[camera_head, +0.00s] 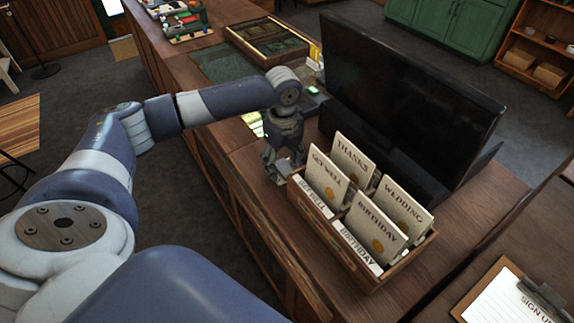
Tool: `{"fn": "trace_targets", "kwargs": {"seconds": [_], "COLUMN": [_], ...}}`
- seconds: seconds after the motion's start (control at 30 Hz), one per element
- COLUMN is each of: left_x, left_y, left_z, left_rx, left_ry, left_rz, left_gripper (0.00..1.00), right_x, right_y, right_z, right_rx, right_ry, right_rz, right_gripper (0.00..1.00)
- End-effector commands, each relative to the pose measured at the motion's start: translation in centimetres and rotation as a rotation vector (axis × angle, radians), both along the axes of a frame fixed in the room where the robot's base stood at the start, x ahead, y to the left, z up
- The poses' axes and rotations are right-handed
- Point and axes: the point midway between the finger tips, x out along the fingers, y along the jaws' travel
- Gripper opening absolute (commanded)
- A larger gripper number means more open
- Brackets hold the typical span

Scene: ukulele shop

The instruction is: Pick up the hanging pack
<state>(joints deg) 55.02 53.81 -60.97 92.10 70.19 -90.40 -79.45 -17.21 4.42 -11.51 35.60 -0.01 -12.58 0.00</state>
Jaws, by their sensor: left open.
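I cannot make out a hanging pack in the head view. My left gripper (282,166) points down at the counter (243,160), just behind the far left corner of a wooden card box (325,236). Its jaws are open, and I see nothing held between them. The gripper and wrist hide part of the counter behind them. Whether the fingers touch the box is unclear. My right gripper is not in view.
The box holds cards marked THANKS, GET WELL, WEDDING and BIRTHDAY (376,228). A dark monitor (405,105) stands behind it. A sign-up clipboard (508,296) lies at lower right. A framed display tray (267,42) sits farther back. Floor is open to the left.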

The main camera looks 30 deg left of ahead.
Motion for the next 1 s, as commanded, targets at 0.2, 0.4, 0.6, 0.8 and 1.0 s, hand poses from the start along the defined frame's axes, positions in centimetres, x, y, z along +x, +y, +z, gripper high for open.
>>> {"fn": "trace_targets", "kwargs": {"seconds": [0.2,0.4,0.6,0.8,1.0], "left_x": [0.0,0.0,0.0,0.0,0.1], "left_y": [-0.1,0.0,0.0,0.0,0.0], "left_z": [-0.3,-0.3,-0.3,-0.2,2.6], "left_rx": [-0.001,0.0,0.0,0.0,-0.001], "left_ry": [-0.002,-0.001,0.0,-0.001,-0.006], "left_rz": [-0.001,-0.001,0.0,0.0,0.0], "left_gripper": [0.57,0.23,0.15,0.15,0.15], "right_x": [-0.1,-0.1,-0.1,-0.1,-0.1], "right_y": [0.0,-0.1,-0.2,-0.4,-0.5], "right_z": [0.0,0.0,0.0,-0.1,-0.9], "right_rx": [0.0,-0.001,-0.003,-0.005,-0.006], "right_ry": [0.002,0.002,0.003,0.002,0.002], "right_rz": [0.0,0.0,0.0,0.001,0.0], "right_gripper": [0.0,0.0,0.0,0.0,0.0]}}
